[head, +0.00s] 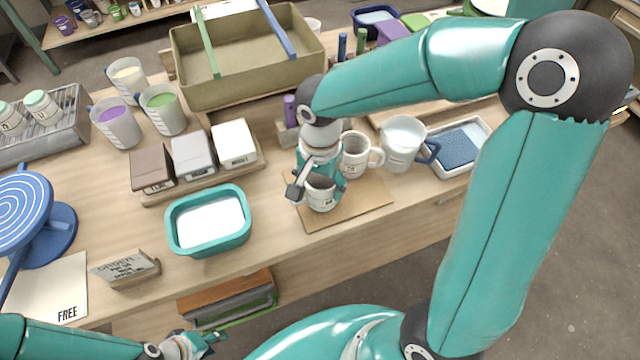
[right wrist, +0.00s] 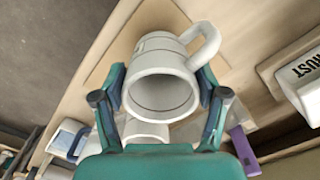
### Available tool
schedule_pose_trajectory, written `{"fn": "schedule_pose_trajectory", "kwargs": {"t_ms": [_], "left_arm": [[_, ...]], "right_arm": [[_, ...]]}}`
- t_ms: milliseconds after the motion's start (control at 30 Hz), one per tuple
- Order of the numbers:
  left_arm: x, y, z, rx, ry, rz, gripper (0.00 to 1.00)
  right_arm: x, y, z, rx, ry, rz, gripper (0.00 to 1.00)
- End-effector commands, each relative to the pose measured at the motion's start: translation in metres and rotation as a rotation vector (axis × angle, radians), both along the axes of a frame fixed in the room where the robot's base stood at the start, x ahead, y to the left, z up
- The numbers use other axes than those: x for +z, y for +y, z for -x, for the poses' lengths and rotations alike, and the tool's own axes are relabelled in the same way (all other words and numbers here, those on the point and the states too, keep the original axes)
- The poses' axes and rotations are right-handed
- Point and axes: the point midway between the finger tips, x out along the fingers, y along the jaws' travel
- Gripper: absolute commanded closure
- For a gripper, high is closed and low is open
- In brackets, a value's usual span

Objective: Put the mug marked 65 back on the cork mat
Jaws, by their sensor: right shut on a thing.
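My right gripper (head: 318,188) is shut on a white mug (head: 321,197), its fingers on either side of the body. The mug is over the left part of the cork mat (head: 360,205); I cannot tell if it touches. In the right wrist view the held mug (right wrist: 160,85) shows its open mouth and handle. Its small mark is too small to read. A second white mug (head: 354,158) stands just behind, near the mat's back edge, its mark unreadable too. My left gripper (head: 192,346) is low at the bottom edge, away from the mugs; its jaw opening is unclear.
A white pitcher with a blue handle (head: 402,145) and a tray with a blue sponge (head: 458,148) stand right of the mugs. The mat's front right is bare.

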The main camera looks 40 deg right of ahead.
Motion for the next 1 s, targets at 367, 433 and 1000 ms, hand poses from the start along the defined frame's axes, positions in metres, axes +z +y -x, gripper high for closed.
{"fn": "schedule_pose_trajectory", "kwargs": {"t_ms": [367,433,1000], "left_arm": [[-0.0017,0.0000,0.0000,0.000,0.000,0.000,0.60],[-0.0035,0.0000,0.0000,0.000,0.000,0.000,0.60],[0.0019,0.0000,0.0000,0.000,0.000,0.000,0.60]], "right_arm": [[-0.0077,0.0004,-0.0002,0.000,-0.002,-0.001,0.76],[-0.0094,0.0004,0.0000,0.000,0.000,-0.001,0.26],[-0.0043,0.0004,0.0000,0.000,0.000,-0.001,0.02]]}}
